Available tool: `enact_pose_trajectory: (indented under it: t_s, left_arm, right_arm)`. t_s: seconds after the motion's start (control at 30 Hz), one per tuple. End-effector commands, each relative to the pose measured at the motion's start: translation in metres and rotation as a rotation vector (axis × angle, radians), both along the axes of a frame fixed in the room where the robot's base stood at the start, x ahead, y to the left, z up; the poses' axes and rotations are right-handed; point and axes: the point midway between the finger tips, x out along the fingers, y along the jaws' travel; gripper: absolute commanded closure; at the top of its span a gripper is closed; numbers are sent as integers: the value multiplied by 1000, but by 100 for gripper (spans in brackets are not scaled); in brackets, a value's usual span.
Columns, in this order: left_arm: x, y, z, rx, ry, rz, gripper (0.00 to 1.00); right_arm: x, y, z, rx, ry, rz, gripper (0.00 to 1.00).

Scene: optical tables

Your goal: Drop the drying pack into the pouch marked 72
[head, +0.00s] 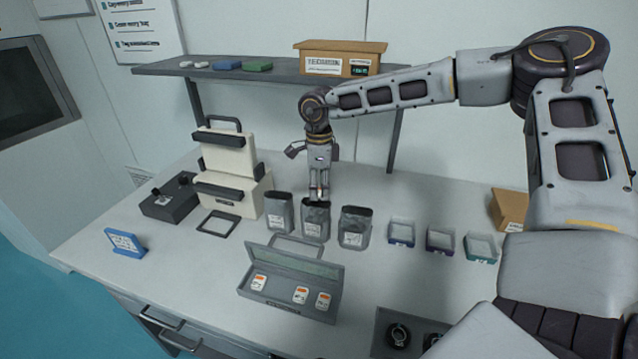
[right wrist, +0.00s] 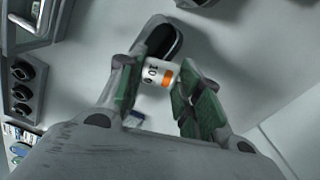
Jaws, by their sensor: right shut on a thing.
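My right gripper (head: 319,190) points straight down over the middle of three dark grey pouches. It is shut on a small white drying pack with an orange mark (right wrist: 158,72), seen between the green-padded fingers in the right wrist view. The middle pouch (head: 315,225) stands upright and open; its dark mouth (right wrist: 160,38) shows just beyond the pack. Whether the pack is inside the mouth or above it, I cannot tell. The left pouch (head: 279,213) and right pouch (head: 354,230) stand on either side. Their label numbers are too small to read. My left gripper is not in view.
A grey open-lidded case (head: 287,305) in front holds three more white-and-orange packs (head: 300,295). A cream sealer-like machine (head: 232,180) stands left of the pouches. Several small trays (head: 440,240) stand to the right. A shelf (head: 270,76) runs behind my right arm.

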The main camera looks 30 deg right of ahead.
Motion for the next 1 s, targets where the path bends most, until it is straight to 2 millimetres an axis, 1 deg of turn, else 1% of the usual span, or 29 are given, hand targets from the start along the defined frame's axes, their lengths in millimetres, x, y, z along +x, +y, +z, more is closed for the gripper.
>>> enact_pose_trajectory:
  t_s: [0.13,0.4,0.43,0.6,0.87,1.0]
  left_arm:
    - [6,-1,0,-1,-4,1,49]
    - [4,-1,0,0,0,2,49]
    - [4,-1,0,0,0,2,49]
    - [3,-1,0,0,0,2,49]
    - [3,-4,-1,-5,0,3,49]
    - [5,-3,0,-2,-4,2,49]
  right_arm:
    - [0,0,-4,0,0,0,78]
    - [0,0,-4,0,0,0,78]
    - [0,0,-4,0,0,0,62]
    - [0,0,-4,0,0,0,41]
    - [0,0,-4,-1,1,0,40]
    - [0,0,-2,-1,-1,0,40]
